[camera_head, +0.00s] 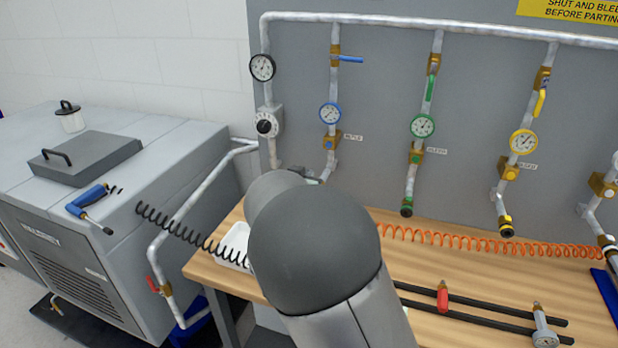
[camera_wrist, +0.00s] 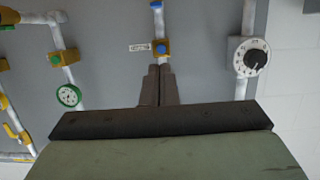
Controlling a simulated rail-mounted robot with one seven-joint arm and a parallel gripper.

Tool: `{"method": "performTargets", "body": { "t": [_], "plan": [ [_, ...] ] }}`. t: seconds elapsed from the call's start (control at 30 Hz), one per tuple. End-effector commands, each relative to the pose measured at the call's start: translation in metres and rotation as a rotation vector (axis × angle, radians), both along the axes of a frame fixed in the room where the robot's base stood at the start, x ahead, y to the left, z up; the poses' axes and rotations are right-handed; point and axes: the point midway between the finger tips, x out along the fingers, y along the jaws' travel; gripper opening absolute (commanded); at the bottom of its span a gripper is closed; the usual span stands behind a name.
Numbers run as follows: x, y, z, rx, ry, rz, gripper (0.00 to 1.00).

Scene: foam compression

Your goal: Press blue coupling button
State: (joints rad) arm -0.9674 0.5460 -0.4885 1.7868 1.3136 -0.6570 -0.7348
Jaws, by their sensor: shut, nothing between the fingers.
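The blue coupling button sits on a brass block (camera_head: 329,143) on the second pipe, below a blue-rimmed gauge (camera_head: 330,113) and beside a small white label (camera_head: 352,137). The wrist view is turned over; there the round blue button (camera_wrist: 161,49) shows on its brass block, just above my fingertips in the picture. My gripper (camera_wrist: 158,68) is shut and empty, its tips pointing at the panel close to the button. I cannot tell whether they touch it. In the head view my arm hides the gripper. The blue-rimmed gauge is hidden in the wrist view.
A green button block (camera_head: 416,157) and a yellow one (camera_head: 509,172) are on pipes to the right. A dial box (camera_head: 268,122) is left of the blue pipe. An orange coiled hose (camera_head: 480,240) lies along the wooden bench (camera_head: 440,270). A grey machine stands left.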

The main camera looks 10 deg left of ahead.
Motion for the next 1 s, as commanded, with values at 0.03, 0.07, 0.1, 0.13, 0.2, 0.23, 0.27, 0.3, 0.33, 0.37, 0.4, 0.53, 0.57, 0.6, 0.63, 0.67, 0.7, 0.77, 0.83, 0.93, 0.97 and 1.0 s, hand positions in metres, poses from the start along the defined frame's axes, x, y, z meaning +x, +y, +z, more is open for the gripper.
{"method": "performTargets", "body": {
  "t": [0.03,0.07,0.1,0.13,0.2,0.23,0.27,0.3,0.33,0.37,0.4,0.53,0.57,0.6,0.63,0.67,0.7,0.77,0.83,0.93,0.97,1.0],
  "plan": [
    [0.009,-0.003,-0.002,-0.003,0.002,-0.002,0.00],
    [0.015,-0.004,-0.002,-0.003,0.001,-0.003,0.00],
    [0.023,-0.006,-0.005,-0.003,0.002,-0.003,0.00],
    [0.030,-0.008,-0.006,-0.004,0.001,-0.002,0.00],
    [0.045,-0.011,-0.009,-0.003,0.001,-0.002,0.00],
    [0.051,-0.013,-0.011,-0.004,0.001,-0.003,0.00],
    [0.057,-0.014,-0.013,-0.004,0.001,-0.002,0.00],
    [0.065,-0.016,-0.014,-0.002,0.002,-0.002,0.00],
    [0.071,-0.017,-0.016,-0.003,0.002,-0.003,0.00],
    [0.076,-0.018,-0.017,-0.003,0.001,-0.002,0.00],
    [0.081,-0.019,-0.022,-0.002,0.004,0.000,0.00],
    [0.077,-0.017,-0.044,-0.003,0.004,0.001,0.00],
    [0.078,-0.017,-0.047,-0.002,0.004,0.001,0.00],
    [0.078,-0.017,-0.051,-0.002,0.003,0.001,0.00],
    [0.078,-0.017,-0.053,-0.001,0.002,0.001,0.00],
    [0.078,-0.017,-0.055,-0.001,0.002,0.001,0.00],
    [0.077,-0.017,-0.057,-0.001,0.002,0.001,0.00],
    [0.077,-0.018,-0.059,0.001,0.002,0.001,0.00],
    [0.077,-0.017,-0.060,0.001,0.001,0.001,0.00],
    [0.077,-0.017,-0.060,0.001,0.001,0.001,0.00],
    [0.077,-0.017,-0.060,0.001,0.001,0.001,0.00],
    [0.077,-0.017,-0.060,0.001,0.001,0.001,0.00]
  ]
}}
